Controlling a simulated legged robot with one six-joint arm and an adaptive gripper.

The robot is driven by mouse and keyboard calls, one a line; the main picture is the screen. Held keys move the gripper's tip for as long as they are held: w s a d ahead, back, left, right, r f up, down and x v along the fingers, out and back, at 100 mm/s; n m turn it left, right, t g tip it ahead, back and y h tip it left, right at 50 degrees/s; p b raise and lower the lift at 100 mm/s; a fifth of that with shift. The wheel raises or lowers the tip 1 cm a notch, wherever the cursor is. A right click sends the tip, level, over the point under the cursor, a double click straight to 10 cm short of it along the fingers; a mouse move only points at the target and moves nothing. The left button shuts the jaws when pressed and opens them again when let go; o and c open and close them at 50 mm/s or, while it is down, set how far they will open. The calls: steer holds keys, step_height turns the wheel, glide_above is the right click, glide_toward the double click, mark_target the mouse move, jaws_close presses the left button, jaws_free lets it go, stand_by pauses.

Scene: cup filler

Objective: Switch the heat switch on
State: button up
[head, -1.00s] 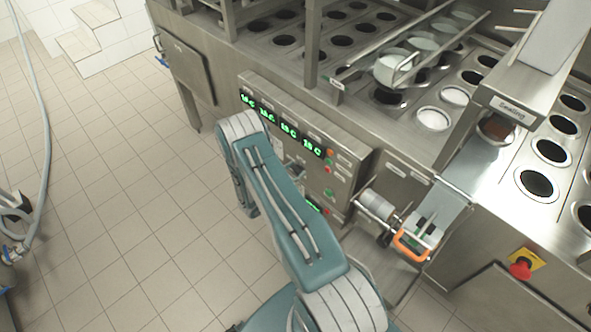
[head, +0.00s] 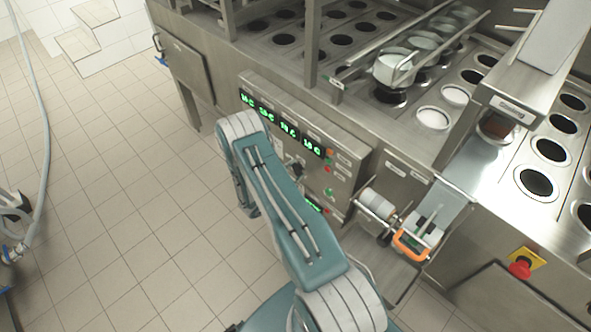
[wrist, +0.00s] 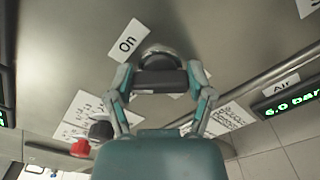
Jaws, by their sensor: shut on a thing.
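The heat switch (wrist: 160,60) looks like a dark knob in a silvery round collar on the metal panel. In the wrist view it sits at top centre, beside a tilted white "On" label (wrist: 128,42). My gripper (wrist: 158,82) is shut on this knob, with one finger on each side. Part of the knob is hidden by the fingers. In the head view the control panel (head: 345,175) with green temperature displays (head: 282,127) is behind my teal arm. The arm hides much of the panel's front, and the grip is not clear there.
A black knob (wrist: 100,130) and a red one (wrist: 80,148) are nearby at left in the wrist view. A lit air display (wrist: 290,100) is at right. The filling machine with cup holes (head: 536,182) stands behind. Tiled floor (head: 110,200) is open at left.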

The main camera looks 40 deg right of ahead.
steer(key=m, duration=0.4)
steer(key=shift+f+m, duration=0.1)
steer(key=shift+m, duration=0.2)
steer(key=shift+s+f+m, duration=0.15)
steer(key=shift+m, duration=1.85)
steer(key=o, duration=1.1)
steer(key=shift+d, duration=0.15)
steer(key=a, duration=1.2)
steer(key=shift+s, duration=0.4)
steer(key=shift+f, duration=0.1)
